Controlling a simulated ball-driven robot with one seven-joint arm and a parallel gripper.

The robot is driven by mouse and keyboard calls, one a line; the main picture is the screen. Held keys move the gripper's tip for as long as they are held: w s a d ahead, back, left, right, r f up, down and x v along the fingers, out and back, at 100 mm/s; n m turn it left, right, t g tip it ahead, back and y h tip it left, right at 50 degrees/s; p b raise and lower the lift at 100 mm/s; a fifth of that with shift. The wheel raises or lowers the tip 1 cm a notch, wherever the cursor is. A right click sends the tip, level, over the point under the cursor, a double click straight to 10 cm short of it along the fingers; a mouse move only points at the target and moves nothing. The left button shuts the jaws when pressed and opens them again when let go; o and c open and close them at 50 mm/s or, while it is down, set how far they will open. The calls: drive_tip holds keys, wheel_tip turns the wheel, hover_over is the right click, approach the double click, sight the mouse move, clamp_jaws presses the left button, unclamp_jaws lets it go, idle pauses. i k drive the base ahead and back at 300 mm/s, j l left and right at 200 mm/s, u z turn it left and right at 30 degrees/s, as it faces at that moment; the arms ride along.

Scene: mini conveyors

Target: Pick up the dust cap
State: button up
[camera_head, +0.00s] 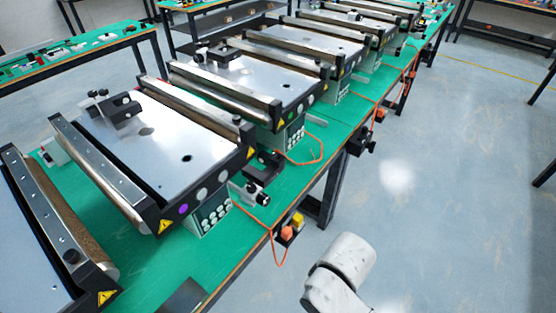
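I cannot make out a dust cap with certainty. Several small dark and coloured round parts show on and near the conveyors, too small to tell apart. A white rounded link of my arm shows at the bottom, right of the bench. My gripper is not in view, so its opening and what it may hold cannot be seen.
Several mini conveyors (165,145) stand in a row on a long green bench (168,268). Control boxes (211,212) and orange cables (281,250) line its front edge. A second green bench (75,50) stands at the left back. Grey floor (450,200) at right is clear.

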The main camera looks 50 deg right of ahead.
sight(297, 220)
drive_tip(key=i+j+z, duration=0.25)
drive_tip(key=j, duration=0.35)
drive_tip(key=i+j+z, duration=0.15)
drive_tip(key=i+j, duration=0.15)
drive_tip(key=i+j+z, duration=0.15)
drive_tip(key=j, duration=0.25)
drive_tip(key=i+j+z, duration=0.15)
drive_tip(key=j, duration=0.2)
